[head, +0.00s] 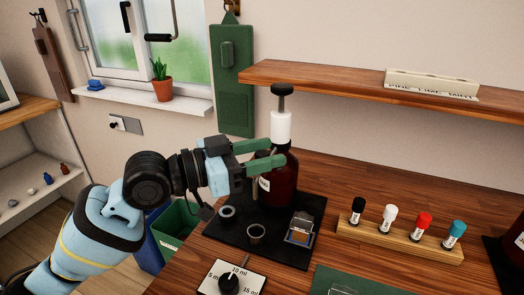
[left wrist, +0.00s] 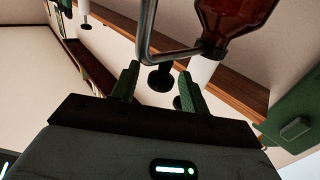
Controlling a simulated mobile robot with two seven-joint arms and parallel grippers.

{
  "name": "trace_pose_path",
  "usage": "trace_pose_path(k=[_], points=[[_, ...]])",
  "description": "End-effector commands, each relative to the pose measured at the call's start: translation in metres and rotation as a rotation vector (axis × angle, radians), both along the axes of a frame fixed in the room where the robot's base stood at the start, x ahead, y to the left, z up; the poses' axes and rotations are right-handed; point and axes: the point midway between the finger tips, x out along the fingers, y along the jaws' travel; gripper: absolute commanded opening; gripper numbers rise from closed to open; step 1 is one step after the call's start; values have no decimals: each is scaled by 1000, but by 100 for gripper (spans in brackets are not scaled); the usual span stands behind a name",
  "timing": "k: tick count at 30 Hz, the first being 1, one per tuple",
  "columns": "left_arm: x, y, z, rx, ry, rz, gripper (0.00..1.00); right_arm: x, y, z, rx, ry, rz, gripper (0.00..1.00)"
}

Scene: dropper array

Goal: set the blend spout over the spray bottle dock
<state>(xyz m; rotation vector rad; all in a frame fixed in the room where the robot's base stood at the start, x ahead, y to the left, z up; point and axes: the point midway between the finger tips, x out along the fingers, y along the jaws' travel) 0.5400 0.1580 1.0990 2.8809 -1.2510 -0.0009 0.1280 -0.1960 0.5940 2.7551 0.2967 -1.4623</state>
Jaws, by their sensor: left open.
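My left gripper (head: 262,155) is open, its two green fingers beside the large brown bottle (head: 283,180). The bottle has a white collar and black knob on top and stands on the dark mat (head: 275,249). A bent metal tube (left wrist: 146,35), apparently the blend spout, crosses in front of the bottle in the left wrist view, where my gripper (left wrist: 156,83) also shows open. A black knob (left wrist: 160,79) appears between the fingertips; contact cannot be told. The mat holds a dark ring (head: 227,212), a small cup (head: 256,233) and a small framed stand (head: 300,231). I cannot tell which is the spray bottle dock.
A wooden rack (head: 396,242) of capped vials stands right of the mat. A volume dial (head: 229,284) and a green panel (head: 350,285) are at the front. A wooden shelf (head: 350,83) overhangs behind. A green bin (head: 176,223) stands left of the table.

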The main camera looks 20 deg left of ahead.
Motion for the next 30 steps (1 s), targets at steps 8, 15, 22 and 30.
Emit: trace_pose_path(k=[8, 15, 22, 30], points=[[0, 0, 0, 1, -1, 0, 33, -1, 0, -1, 0, 1, 0, 36], [0, 0, 0, 1, -1, 0, 2, -1, 0, 0, -1, 2, 0, 36], [0, 0, 0, 1, -1, 1, 0, 0, 0, 0, -1, 1, 0, 36], [1, 3, 1, 1, -1, 9, 0, 1, 0, 3, 0, -4, -1, 36]])
